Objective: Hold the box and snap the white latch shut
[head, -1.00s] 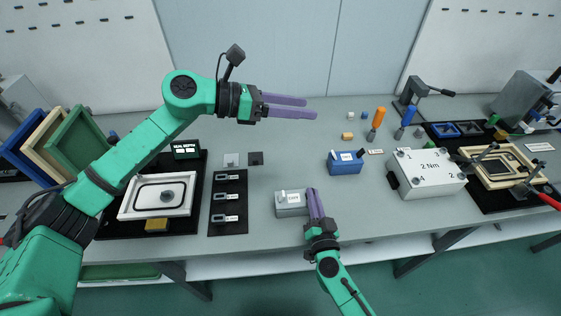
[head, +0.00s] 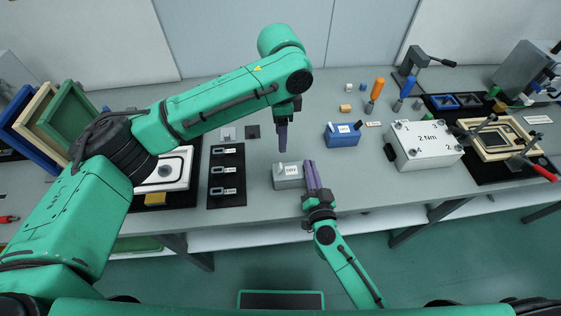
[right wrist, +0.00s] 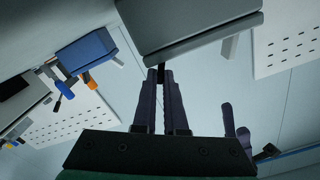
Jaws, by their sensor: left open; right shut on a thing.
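The grey box (head: 290,181) stands on the bench, with a white latch (head: 280,169) sticking up at its left end. My right gripper (head: 307,164) is shut on the box's right side; the right wrist view shows its fingertips (right wrist: 160,74) against the edge of the grey box (right wrist: 190,25). The latch also shows in that view (right wrist: 231,47), standing out from the box. My left gripper (head: 282,150) is open and empty, pointing down just above and behind the latch. Its fingers overlap in the head view, so the gap is hidden.
A large white box (head: 424,146) is farther right. A black strip (head: 226,172) with several small parts lies left of the grey box. Bare bench surrounds the box's front.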

